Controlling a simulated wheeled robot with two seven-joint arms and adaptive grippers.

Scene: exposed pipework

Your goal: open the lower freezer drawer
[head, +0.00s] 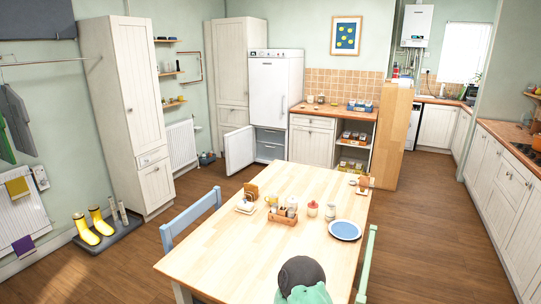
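A tall white fridge-freezer (275,92) stands against the back wall, left of the wooden counter. Its upper door is shut. Its lower freezer door (239,150) stands open, swung out to the left. In the open compartment I see greyish drawer fronts, an upper one (270,136) and the lower freezer drawer (270,153) near the floor. Both look pushed in, but they are small and shaded in this view. Neither of my grippers shows in the head view, and both are far from the fridge-freezer or hidden from this view.
A wooden table (215,245) fills the foreground, with a blue-rimmed plate (345,230) and jars on it. A blue chair (190,220) stands at its left. Yellow boots (93,225) stand on a tray at left. Floor (205,180) is clear between table and left cabinets.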

